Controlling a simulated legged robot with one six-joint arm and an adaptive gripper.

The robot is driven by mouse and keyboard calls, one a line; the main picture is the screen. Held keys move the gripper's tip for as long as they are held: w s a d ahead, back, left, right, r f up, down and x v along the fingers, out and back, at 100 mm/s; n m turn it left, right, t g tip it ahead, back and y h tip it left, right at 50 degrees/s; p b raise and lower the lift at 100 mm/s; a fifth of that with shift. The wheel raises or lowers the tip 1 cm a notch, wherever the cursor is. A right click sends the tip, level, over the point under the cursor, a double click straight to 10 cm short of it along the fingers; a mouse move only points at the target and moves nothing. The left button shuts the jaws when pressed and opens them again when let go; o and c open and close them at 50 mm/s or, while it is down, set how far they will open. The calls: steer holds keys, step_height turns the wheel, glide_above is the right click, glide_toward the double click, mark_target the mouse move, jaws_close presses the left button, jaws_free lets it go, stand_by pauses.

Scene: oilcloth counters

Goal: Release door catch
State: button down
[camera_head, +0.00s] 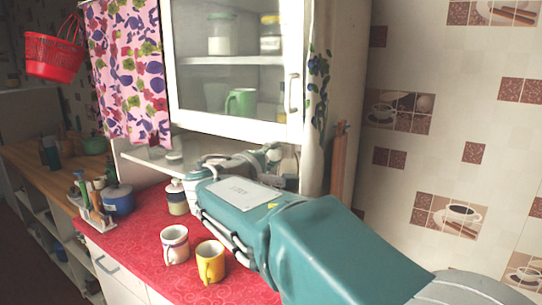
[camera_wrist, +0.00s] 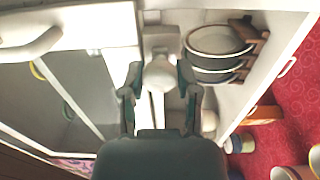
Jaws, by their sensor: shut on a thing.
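The door catch has a pale rounded knob (camera_wrist: 160,73) on a white mount at the cabinet's edge, seen in the wrist view. My gripper (camera_wrist: 161,80) has one finger on each side of this knob and is shut on it. In the head view my gripper (camera_head: 272,153) is at the lower right corner of the glass cabinet door (camera_head: 232,124), and the catch itself is hidden there. The door looks closed, with a white handle (camera_head: 292,94) on its right side. The handle also shows at the upper left of the wrist view (camera_wrist: 32,48).
Below the door is an open shelf with stacked bowls (camera_wrist: 218,42). A white mug (camera_head: 174,246), a yellow mug (camera_head: 210,262) and a lidded jar (camera_head: 177,198) stand on the red counter (camera_head: 140,228) below my arm. A floral curtain (camera_head: 128,70) hangs left of the door.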

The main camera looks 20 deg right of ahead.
steer(key=shift+d+f, duration=0.1)
steer(key=shift+f, duration=0.1)
steer(key=c, duration=0.5)
jaws_free()
steer(key=shift+o, duration=0.8)
steer(key=shift+w+d, duration=0.1)
steer(key=shift+d, duration=0.1)
steer(key=shift+a+r, duration=0.1)
steer(key=shift+a, duration=0.05)
steer(key=shift+a, duration=0.3)
steer(key=v, duration=1.1)
steer(key=shift+s, duration=0.25)
